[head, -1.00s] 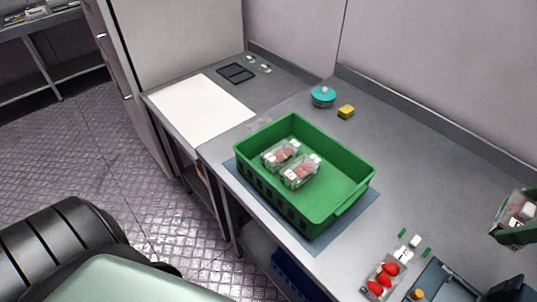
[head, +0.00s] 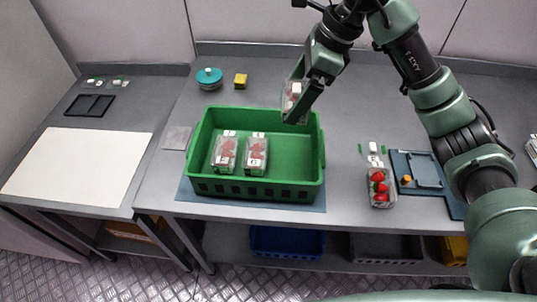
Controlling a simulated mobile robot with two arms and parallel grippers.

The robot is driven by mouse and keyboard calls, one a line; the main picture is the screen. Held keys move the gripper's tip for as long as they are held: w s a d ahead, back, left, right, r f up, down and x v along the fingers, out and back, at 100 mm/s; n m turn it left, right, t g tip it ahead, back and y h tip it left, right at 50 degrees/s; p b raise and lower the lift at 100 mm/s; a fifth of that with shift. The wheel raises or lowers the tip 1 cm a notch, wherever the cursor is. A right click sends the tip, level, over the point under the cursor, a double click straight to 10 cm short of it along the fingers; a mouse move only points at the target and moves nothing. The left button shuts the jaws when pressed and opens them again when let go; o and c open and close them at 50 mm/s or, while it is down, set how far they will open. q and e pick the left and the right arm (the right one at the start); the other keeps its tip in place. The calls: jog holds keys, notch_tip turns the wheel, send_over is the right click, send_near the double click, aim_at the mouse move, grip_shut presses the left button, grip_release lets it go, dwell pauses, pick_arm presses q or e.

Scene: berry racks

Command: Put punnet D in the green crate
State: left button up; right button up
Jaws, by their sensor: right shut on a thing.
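The green crate (head: 255,192) stands on a blue-grey mat on the counter. Two clear punnets of red berries with white labels stand side by side in its left half, a left one (head: 224,154) and a right one (head: 256,155). The right half of the crate is empty. My right gripper (head: 297,100) is shut on a clear punnet (head: 291,93), held tilted above the crate's back right part. The gripper's fingers hide part of this punnet, and its letter is not readable. My left gripper is out of view.
Another berry punnet (head: 380,190) stands right of the crate between small green marks. A dark blue tray (head: 457,208) with a grey scale-like plate is beside it. A teal pot (head: 209,78) and yellow block (head: 240,80) stand behind the crate. A white board (head: 75,165) lies left.

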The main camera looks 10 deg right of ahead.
notch_tip(320, 180, down, 4)
jog(key=shift+s+d+f+p, duration=0.1)
jog(key=shift+d+p, duration=0.05)
jog(key=shift+p, duration=0.3)
notch_tip(320, 180, down, 10)
jog(key=shift+r+p, duration=0.15)
jog(key=shift+p, duration=0.8)
notch_tip(320, 180, down, 4)
jog(key=shift+f+p, duration=0.2)
jog(key=shift+p, duration=0.35)
jog(key=shift+f, duration=0.4)
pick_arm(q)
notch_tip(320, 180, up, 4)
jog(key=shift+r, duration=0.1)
pick_arm(e)
jog(key=shift+f, duration=0.1)
jog(key=shift+f, duration=0.15)
jog(key=o, duration=1.3)
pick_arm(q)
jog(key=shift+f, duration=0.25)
